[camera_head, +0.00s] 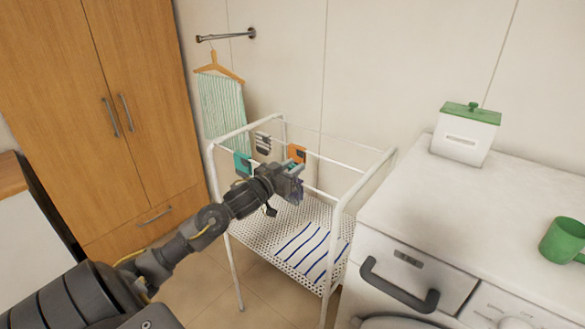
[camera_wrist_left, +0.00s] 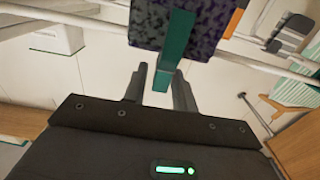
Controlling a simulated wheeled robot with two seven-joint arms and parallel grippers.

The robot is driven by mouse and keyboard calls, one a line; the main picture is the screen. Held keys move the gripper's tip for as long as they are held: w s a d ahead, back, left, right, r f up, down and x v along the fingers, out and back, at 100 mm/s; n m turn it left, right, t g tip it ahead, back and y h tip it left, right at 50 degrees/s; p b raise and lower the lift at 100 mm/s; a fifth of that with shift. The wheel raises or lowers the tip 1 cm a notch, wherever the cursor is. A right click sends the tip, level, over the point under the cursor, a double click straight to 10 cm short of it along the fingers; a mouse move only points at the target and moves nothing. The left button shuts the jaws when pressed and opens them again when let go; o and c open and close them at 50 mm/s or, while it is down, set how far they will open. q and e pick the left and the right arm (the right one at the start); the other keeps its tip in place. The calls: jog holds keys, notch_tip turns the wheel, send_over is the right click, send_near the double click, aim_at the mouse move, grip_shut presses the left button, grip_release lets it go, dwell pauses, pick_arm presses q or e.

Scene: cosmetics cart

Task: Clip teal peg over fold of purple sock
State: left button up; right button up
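In the left wrist view, the purple speckled sock (camera_wrist_left: 145,25) hangs at the top centre, over the rack's rails. The teal peg (camera_wrist_left: 177,45) lies over the front of the sock, and its lower end reaches down between my left fingers. My left gripper (camera_wrist_left: 160,78) is open around that lower end. A gap shows on the peg's left side, while the right finger is close to it; contact there cannot be told. In the head view, my left gripper (camera_head: 293,172) is at the rack's rails and hides most of the sock and peg. My right gripper is out of view.
The white drying rack (camera_head: 232,134) has teal (camera_head: 242,164), grey striped (camera_head: 263,143) and orange (camera_head: 297,153) items on its rails. A striped cloth (camera_head: 313,250) lies on its lower shelf. A washer top (camera_head: 480,205) with a canister (camera_head: 466,133) and green mug (camera_head: 562,241) stands right.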

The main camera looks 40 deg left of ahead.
pick_arm(q)
jog(key=shift+o, duration=1)
jog(key=shift+s+f, duration=0.1)
jog(key=shift+s, duration=0.1)
jog(key=s+b, duration=0.3)
jog(key=s, duration=0.7)
jog(key=shift+s, duration=0.25)
jog(key=shift+d, duration=0.1)
